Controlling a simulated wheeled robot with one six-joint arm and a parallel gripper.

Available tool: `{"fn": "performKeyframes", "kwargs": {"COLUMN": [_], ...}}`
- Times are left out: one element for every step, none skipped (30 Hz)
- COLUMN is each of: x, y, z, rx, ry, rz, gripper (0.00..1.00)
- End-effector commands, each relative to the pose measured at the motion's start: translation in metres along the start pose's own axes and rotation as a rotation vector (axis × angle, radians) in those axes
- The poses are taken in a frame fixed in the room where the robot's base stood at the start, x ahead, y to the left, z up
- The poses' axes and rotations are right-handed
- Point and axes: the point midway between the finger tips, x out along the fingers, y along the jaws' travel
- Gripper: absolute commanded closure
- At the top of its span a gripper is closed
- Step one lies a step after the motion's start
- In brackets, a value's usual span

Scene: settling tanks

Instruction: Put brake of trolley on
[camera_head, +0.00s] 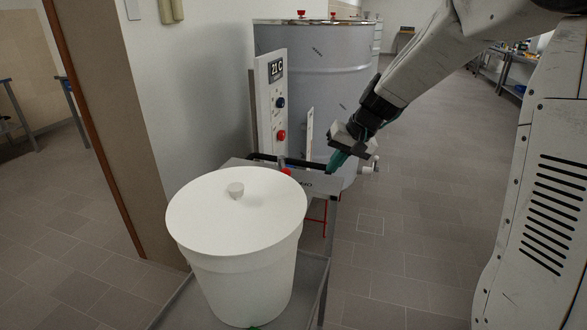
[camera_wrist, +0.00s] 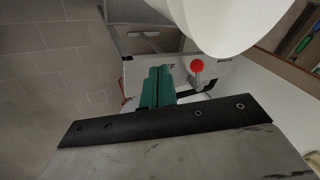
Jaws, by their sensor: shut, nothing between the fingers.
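The trolley (camera_head: 190,306) is a low grey platform carrying a large white lidded tub (camera_head: 238,212). Behind the tub is a light panel (camera_head: 322,186) with dark lettering, partly hidden. The brake lever, with a red knob (camera_head: 286,171), stands at this panel by the tub's far rim. In the wrist view the red knob (camera_wrist: 197,65) tops a short metal lever, beside letters ending in "FF" on the panel (camera_wrist: 140,70). My gripper (camera_head: 336,163) has green fingers, shut and empty. It is right of the knob in the head view; the fingers (camera_wrist: 158,86) show left of it in the wrist view.
A large grey tank (camera_head: 325,70) stands behind the trolley. A wall (camera_head: 180,100) is close on the left. Tiled floor (camera_head: 400,245) is clear on the right.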

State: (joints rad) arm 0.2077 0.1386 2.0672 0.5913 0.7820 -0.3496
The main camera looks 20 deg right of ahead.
Motion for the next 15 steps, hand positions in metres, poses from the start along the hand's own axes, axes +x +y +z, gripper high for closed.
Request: {"fn": "performKeyframes", "kwargs": {"x": [0.003,0.001,-0.006,-0.009,-0.009,-0.007,-0.006,-0.004,0.0,0.004,0.008,0.014,0.02,0.026,0.035], "y": [-0.001,-0.004,-0.009,-0.01,-0.009,-0.009,-0.008,-0.009,-0.009,-0.009,-0.009,-0.009,-0.009,-0.01,-0.01], "z": [-0.024,-0.036,-0.048,-0.054,-0.056,-0.057,-0.058,-0.058,-0.058,-0.058,-0.059,-0.06,-0.06,-0.061,-0.063], "rx": [-0.005,-0.014,-0.029,-0.04,-0.047,-0.059,-0.065,-0.069,-0.071,-0.071,-0.072,-0.071,-0.07,-0.07,-0.071], "ry": [0.056,0.093,0.138,0.163,0.175,0.183,0.183,0.182,0.18,0.179,0.178,0.178,0.177,0.176,0.176], "rz": [-0.014,-0.021,-0.026,-0.027,-0.026,-0.021,-0.019,-0.019,-0.019,-0.019,-0.018,-0.018,-0.019,-0.019,-0.018], "gripper": [1.0,1.0,1.0,1.0,1.0,1.0,1.0,1.0,1.0,1.0,1.0,1.0,1.0,1.0,1.0]}}
